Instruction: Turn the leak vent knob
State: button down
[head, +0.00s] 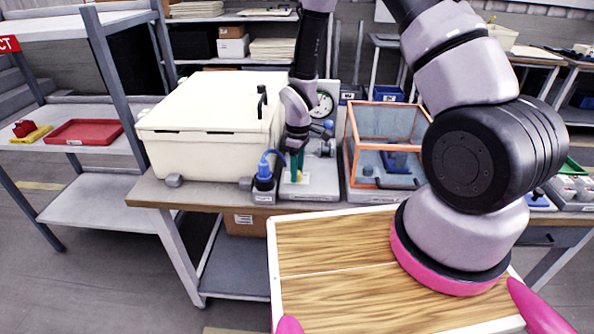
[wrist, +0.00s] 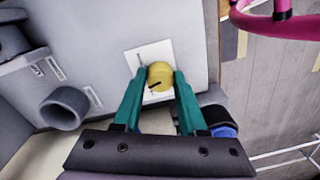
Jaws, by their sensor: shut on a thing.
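The leak vent knob (wrist: 160,76) is a round yellow knob with a dark pointer line, on a white plate (wrist: 138,58) on a grey panel in the wrist view. My gripper (wrist: 160,80) has its two green fingers on either side of the knob, shut on it. In the head view my gripper (head: 296,168) reaches down to the grey bench unit (head: 318,180); the knob is mostly hidden there by the fingers.
A blue-topped black fitting (head: 264,172) stands just left of my gripper. A large cream box (head: 200,120) is further left. A round gauge (head: 322,104) stands behind, and an orange-framed clear box (head: 385,125) is to the right. A grey pipe (wrist: 65,108) juts out near the knob.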

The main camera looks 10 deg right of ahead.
aim_at(299, 173)
jog(key=m, duration=0.6)
jog(key=shift+m, duration=0.3)
jog(key=m, duration=0.5)
jog(key=shift+t, duration=0.3)
jog(key=shift+c, duration=2.3)
grip_release()
notch_tip(299, 173, up, 11)
jog(key=shift+d, duration=0.25)
